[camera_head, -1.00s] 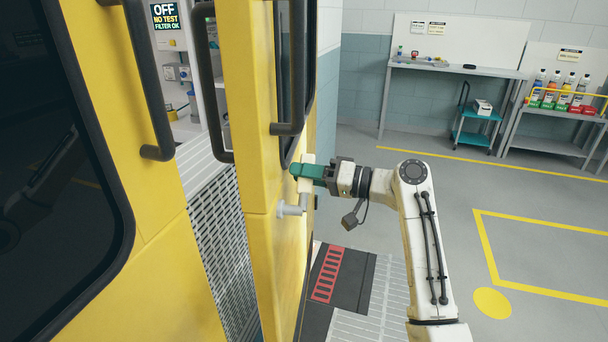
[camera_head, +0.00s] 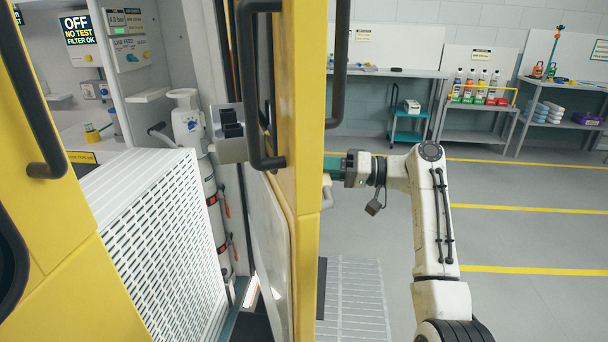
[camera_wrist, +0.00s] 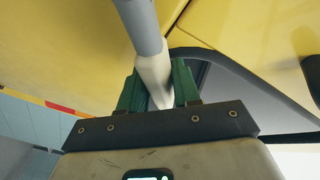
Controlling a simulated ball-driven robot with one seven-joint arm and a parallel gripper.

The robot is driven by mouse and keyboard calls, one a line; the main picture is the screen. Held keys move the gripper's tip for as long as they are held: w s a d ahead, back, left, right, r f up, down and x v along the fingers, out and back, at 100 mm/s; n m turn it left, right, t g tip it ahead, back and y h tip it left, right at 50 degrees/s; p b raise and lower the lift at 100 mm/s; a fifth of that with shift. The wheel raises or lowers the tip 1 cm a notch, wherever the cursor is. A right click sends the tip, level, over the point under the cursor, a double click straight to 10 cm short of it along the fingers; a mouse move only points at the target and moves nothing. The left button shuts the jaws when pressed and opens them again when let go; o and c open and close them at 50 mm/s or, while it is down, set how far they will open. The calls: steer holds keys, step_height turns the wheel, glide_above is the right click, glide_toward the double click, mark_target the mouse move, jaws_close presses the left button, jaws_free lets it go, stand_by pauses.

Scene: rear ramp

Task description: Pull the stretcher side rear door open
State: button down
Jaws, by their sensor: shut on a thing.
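The yellow rear door (camera_head: 306,120) stands open in the head view, seen nearly edge-on, with a dark bar handle on each face. My gripper (camera_head: 338,168) is at its right, outer face, partly hidden by the door edge. In the wrist view my green fingers (camera_wrist: 159,90) are shut on the pale door handle (camera_wrist: 153,72), which has a grey round shaft (camera_wrist: 142,25) at the yellow door panel. Another yellow door (camera_head: 70,270) with a dark bar handle is at the left of the head view.
Inside the opening are a white perforated ramp panel (camera_head: 155,240) and a white cabinet wall with a gas cylinder (camera_head: 190,125). A grey grated plate (camera_head: 352,300) lies on the floor right of the door.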

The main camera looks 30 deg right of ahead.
steer(key=shift+s+r, duration=0.1)
steer(key=shift+r, duration=0.05)
steer(key=c, duration=1)
jaws_free()
steer(key=shift+s+a, duration=0.1)
steer(key=v, duration=1)
steer(key=shift+s+d, duration=0.2)
steer(key=shift+d, duration=0.1)
steer(key=shift+c, duration=0.3)
